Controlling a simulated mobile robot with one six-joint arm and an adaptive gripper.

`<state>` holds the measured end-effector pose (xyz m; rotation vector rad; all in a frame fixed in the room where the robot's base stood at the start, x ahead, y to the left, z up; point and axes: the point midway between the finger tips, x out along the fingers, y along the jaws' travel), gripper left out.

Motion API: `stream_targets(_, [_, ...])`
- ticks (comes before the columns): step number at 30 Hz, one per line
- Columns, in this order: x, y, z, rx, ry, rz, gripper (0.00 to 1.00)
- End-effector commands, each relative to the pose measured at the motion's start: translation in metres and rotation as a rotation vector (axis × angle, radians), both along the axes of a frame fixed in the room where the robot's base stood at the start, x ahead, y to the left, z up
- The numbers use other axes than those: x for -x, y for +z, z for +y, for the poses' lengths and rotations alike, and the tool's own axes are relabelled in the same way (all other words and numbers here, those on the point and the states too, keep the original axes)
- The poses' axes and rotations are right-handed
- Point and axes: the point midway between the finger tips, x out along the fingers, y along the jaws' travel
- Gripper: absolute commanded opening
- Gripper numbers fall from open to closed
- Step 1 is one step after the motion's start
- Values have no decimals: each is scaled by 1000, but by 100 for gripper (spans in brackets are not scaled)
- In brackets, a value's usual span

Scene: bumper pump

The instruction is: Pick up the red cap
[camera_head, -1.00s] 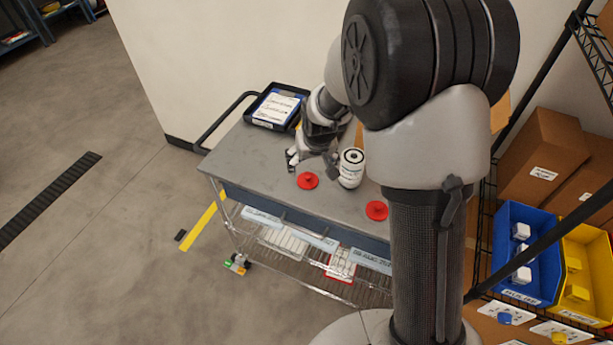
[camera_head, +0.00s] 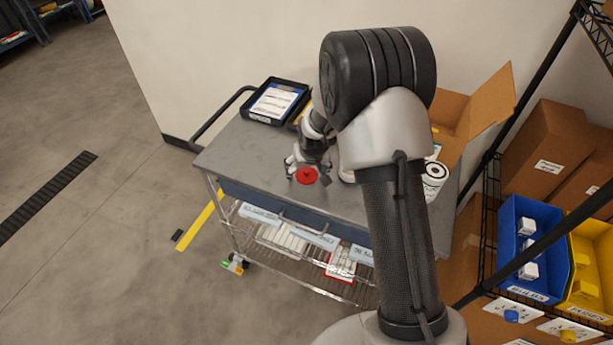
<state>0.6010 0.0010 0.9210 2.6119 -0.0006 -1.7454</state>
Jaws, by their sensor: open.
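A round red cap (camera_head: 306,175) is at the front left part of the grey cart top. My gripper (camera_head: 307,172) is open and low over the cart, with its fingers right at the cap, one to the left and one to the right of it in the picture. I cannot tell whether they touch the cap, or whether it lies flat on the top. My arm crosses the right half of the cart and hides part of its top.
A black tray with papers (camera_head: 275,102) sits at the back left. An open cardboard box (camera_head: 455,115) is at the back right. The cart's (camera_head: 240,160) left top is clear.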

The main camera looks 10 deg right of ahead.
Motion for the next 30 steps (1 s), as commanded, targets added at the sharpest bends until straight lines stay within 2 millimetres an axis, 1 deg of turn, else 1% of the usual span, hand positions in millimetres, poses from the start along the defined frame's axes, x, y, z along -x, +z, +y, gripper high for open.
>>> stream_targets(4, [0,1,0,0,0,-1,75])
stream_targets(5, [0,1,0,0,0,-1,73])
stream_targets(30, [1,0,0,0,0,2,17])
